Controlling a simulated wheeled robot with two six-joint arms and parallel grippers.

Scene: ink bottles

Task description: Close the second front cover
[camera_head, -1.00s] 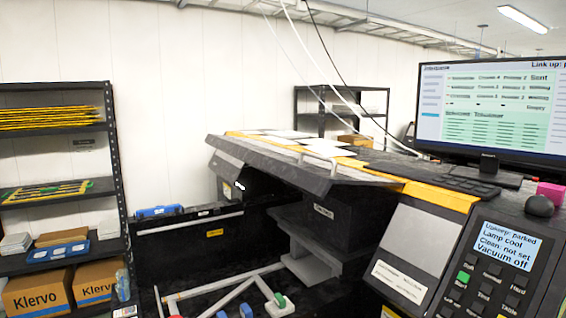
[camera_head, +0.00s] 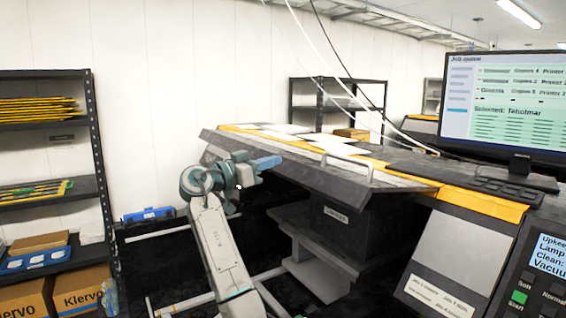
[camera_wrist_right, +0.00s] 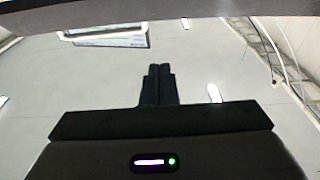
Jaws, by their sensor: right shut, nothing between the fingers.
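The large printer's dark front cover (camera_head: 300,172) with a pale bar handle (camera_head: 347,163) stands raised and tilted, with the dark interior open below it. I cannot tell which cover counts as the second. My right gripper (camera_head: 265,162) is raised in front of the cover's left part and overlaps its lower edge in the head view. I cannot tell whether it touches it. In the right wrist view its fingers (camera_wrist_right: 158,70) are together and empty, pointing at the ceiling, and a dark edge crosses the top. My left gripper is out of view.
A control panel (camera_head: 545,280) and a monitor (camera_head: 505,115) stand at right. A yellow strip (camera_head: 490,200) runs along the printer top. Dark shelves (camera_head: 95,150) with boxes (camera_head: 80,290) are at left. Pale frame bars (camera_head: 180,300) lie low beneath the cover.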

